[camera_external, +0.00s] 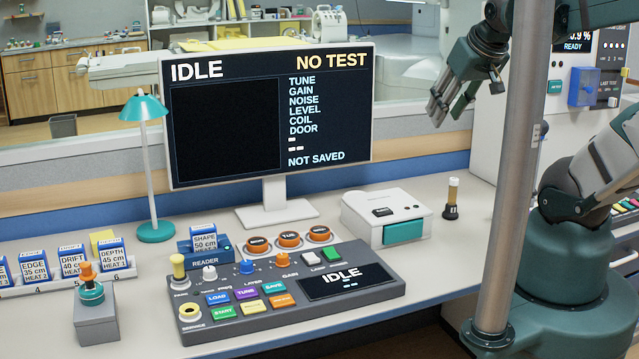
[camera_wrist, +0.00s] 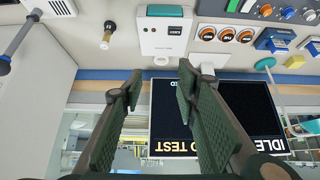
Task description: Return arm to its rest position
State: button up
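My gripper (camera_external: 460,100) is raised at the upper right of the external view, beside the monitor's right edge and above the bench. Its dark fingers are apart. In the wrist view, my gripper (camera_wrist: 160,80) shows two green-padded fingers with an empty gap between them. Nothing is held. The monitor (camera_external: 270,115) reads IDLE and NO TEST; it also shows, upside down, in the wrist view (camera_wrist: 225,110). My arm rises from its base at the right and is partly hidden by a grey pole (camera_external: 515,170).
The bench holds a control console (camera_external: 390,292), a white box with a teal front (camera_external: 385,215), a small dark-based vial (camera_external: 452,198), a teal lamp (camera_external: 146,108), a reader (camera_external: 205,248) and several labelled cartridges (camera_external: 72,262). The air around my gripper looks free.

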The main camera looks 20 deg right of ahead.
jog(key=shift+f+b, duration=1.15)
jog(key=shift+b, duration=0.05)
dwell(0.5)
